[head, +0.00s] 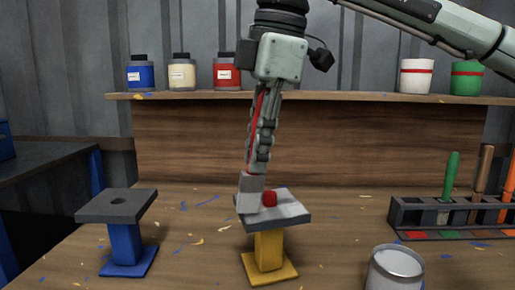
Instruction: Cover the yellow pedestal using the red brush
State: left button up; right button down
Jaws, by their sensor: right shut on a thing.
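The yellow pedestal (270,250) stands on the table near the middle, with a flat grey top (290,212). My right gripper (252,190) points down over the left part of that top. My left gripper is not in view.
A blue pedestal (126,243) stands at left. A can (395,268) is at front right. A brush rack (450,234) with a green brush (450,175) and others stands at right. Paint jars (227,73) and cans line the back shelf (300,97).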

jog(key=shift+f+b, duration=0.45)
jog(key=shift+f, duration=0.05)
dwell(0.3)
jog(key=shift+w+d, duration=1.65)
jog(key=shift+d, duration=2.85)
jog(key=shift+s+a+b, duration=0.2)
jog(key=shift+s+a, duration=0.35)
jog(key=shift+a, duration=0.95)
jog(key=shift+s+a+b, duration=0.15)
jog(key=shift+s+a, duration=0.4)
jog(key=shift+a, duration=1)
jog(key=shift+s+a+b, duration=0.2)
jog(key=shift+s+a, duration=0.35)
jog(key=shift+a, duration=0.95)
jog(key=shift+r, duration=0.15)
